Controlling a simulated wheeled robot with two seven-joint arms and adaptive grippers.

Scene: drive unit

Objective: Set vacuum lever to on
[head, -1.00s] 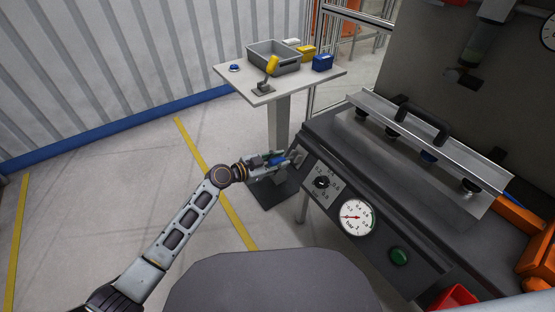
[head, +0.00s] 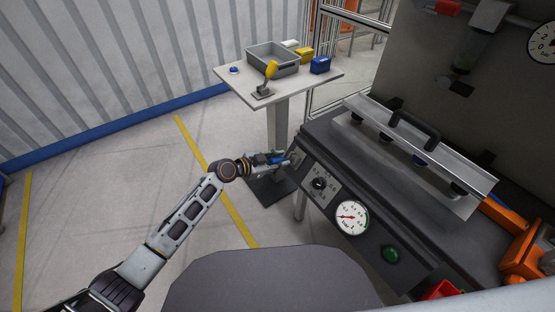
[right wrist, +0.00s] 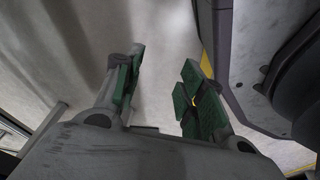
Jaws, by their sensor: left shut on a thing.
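The vacuum lever shows as a small blue handle (head: 276,160) at the left end of the machine's sloping front panel (head: 375,236). My left gripper (head: 280,158) is at this end of the panel, shut on the blue handle. Its fingers hide much of the lever, so its exact setting cannot be read. A round vacuum gauge (head: 351,217) sits further right on the panel, with a red needle pointing left. My right gripper (right wrist: 158,95) shows in the right wrist view, open and empty, its green-padded fingers apart.
A black rotary knob (head: 319,183) and a green button (head: 391,255) are on the panel. Floor to the left is clear.

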